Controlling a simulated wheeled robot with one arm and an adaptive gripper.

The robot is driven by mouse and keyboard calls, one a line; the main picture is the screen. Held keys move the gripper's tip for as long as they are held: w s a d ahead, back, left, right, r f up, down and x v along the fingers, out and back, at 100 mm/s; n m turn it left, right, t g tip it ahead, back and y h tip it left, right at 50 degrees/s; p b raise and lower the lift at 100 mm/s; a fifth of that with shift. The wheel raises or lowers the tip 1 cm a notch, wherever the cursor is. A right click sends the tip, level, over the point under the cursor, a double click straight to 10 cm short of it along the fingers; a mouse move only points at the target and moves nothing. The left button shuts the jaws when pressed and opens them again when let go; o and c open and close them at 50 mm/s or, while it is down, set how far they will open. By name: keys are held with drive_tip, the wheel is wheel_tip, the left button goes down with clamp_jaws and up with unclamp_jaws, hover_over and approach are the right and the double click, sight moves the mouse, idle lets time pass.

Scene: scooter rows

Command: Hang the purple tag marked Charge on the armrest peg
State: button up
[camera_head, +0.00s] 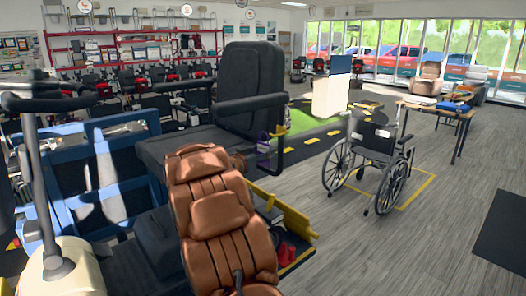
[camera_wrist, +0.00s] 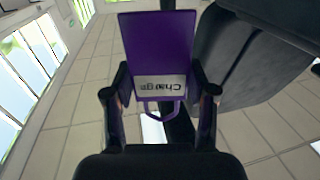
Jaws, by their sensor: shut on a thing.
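In the wrist view my gripper (camera_wrist: 162,90) is shut on the purple tag (camera_wrist: 159,42), with one dark finger at each side of it. A pale label on the tag reads Charge, appearing inverted. The tag's purple loop (camera_wrist: 162,115) lies between the fingers, toward my palm. A dark bar passes behind the loop; I cannot tell if it is the peg or if they touch. In the head view a small bit of the purple tag (camera_head: 263,141) shows near the black armrest (camera_head: 250,102). The peg cannot be made out clearly.
The black scooter seat (camera_head: 252,72) stands behind a brown padded seat (camera_head: 214,205). A blue frame (camera_head: 85,170) is at left. A wheelchair (camera_head: 374,145) stands on the right, with a table (camera_head: 440,110) beyond it. Grey floor (camera_head: 400,245) is clear at lower right.

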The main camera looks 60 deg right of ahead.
drive_tip(key=shift+s+d+p, duration=0.3)
drive_tip(key=shift+d+p, duration=0.15)
drive_tip(key=shift+d, duration=0.6)
drive_tip(key=shift+s+d+p, duration=0.25)
drive_tip(key=shift+d+p, duration=0.15)
drive_tip(key=shift+d, duration=0.6)
idle(1.3)
drive_tip(key=shift+s+d+f, duration=0.15)
drive_tip(key=shift+d+f, duration=0.1)
drive_tip(key=shift+d, duration=0.35)
idle(0.6)
drive_tip(key=shift+f, duration=0.7)
idle(0.3)
drive_tip(key=o, duration=1)
drive_tip(key=shift+w+a, duration=0.2)
drive_tip(key=shift+a, duration=2.8)
drive_tip(key=shift+w+a, duration=0.2)
drive_tip(key=shift+a, duration=2.8)
